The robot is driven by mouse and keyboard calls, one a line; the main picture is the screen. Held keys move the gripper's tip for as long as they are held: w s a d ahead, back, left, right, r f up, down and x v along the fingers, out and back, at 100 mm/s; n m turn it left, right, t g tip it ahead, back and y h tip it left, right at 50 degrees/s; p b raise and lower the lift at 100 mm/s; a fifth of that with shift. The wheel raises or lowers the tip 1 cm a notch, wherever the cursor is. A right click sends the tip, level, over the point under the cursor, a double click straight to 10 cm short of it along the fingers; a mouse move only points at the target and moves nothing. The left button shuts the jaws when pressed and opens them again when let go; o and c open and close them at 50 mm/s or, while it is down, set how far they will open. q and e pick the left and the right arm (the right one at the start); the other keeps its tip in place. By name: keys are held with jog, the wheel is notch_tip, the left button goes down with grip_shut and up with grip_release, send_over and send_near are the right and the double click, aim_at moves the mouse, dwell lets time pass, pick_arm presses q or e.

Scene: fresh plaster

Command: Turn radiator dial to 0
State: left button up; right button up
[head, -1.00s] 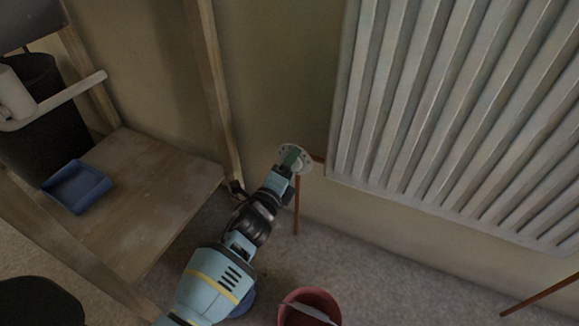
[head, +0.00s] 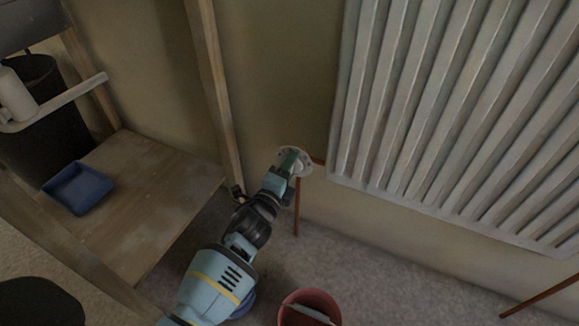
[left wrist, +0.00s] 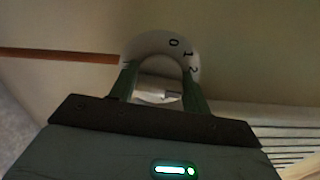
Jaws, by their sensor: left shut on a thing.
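The radiator dial (head: 305,167) is a round white disc on a pipe at the radiator's lower left corner. In the left wrist view its face (left wrist: 152,43) shows the dark numbers 0, 1 and 2, with 0 near the top and 1 and 2 to its right. My left gripper (head: 291,160) is at the dial and covers part of it. In the left wrist view, its green fingers (left wrist: 158,80) stand on both sides of the dial's pale middle part and are shut on it. The pointer mark cannot be made out. My right gripper is in no view.
The ribbed radiator (head: 450,110) fills the upper right. A copper pipe (head: 297,208) runs down below the dial. A wooden shelf frame (head: 213,90) with a blue tray (head: 77,188) stands at the left. A red bucket (head: 310,296) is on the floor below the dial.

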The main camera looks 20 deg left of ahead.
pick_arm(q)
jog(key=n+p, duration=0.1)
jog(key=n, duration=0.3)
jog(key=n+p, duration=0.1)
jog(key=n, duration=0.3)
jog(key=n+p, duration=0.1)
jog(key=n, duration=0.4)
jog(key=shift+p, duration=0.4)
jog(key=shift+n, duration=1.1)
jog(key=shift+f+n+p, duration=0.1)
jog(key=shift+n+p, duration=0.2)
jog(key=shift+n, duration=0.2)
jog(key=o, duration=0.7)
jog(key=shift+o, duration=1.1)
